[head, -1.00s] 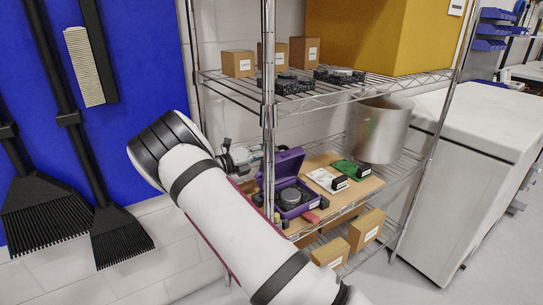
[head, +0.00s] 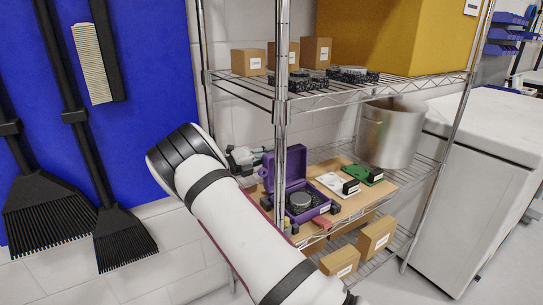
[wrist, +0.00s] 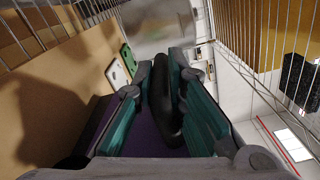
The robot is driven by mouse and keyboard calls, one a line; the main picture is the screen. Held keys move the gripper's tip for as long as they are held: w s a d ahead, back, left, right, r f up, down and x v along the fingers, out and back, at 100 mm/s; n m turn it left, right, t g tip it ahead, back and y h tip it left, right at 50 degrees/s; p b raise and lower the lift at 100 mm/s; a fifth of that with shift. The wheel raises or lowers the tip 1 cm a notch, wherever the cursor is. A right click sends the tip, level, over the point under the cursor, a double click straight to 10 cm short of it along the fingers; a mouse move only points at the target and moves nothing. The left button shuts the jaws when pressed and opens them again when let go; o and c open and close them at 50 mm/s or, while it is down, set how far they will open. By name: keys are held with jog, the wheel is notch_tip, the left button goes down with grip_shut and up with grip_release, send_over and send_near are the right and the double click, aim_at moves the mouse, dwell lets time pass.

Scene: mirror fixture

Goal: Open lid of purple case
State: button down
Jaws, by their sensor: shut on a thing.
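The purple case (head: 307,210) sits on a brown board on the wire shelf. Its lid (head: 289,171) stands raised, roughly upright, at the back left of the base. A dark round device (head: 300,201) sits inside the case. My gripper (head: 245,157) is at the left of the lid, partly behind the shelf post. In the wrist view, my gripper's teal-padded fingers (wrist: 166,78) are around a dark elongated piece (wrist: 166,104), with a purple surface (wrist: 148,137) just below. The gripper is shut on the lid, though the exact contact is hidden.
A shelf post (head: 281,110) stands in front of the lid. White (head: 333,184) and green (head: 364,174) items lie right of the case, with a metal pot (head: 389,135) behind. Cardboard boxes (head: 341,262) are below. An upper wire shelf (head: 330,92) limits height.

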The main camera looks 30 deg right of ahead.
jog(key=shift+a+f, duration=0.15)
jog(key=shift+f, duration=0.1)
jog(key=c, duration=1.6)
grip_release()
jog(key=shift+r, duration=0.1)
jog(key=a, duration=1.2)
jog(key=shift+s, duration=0.2)
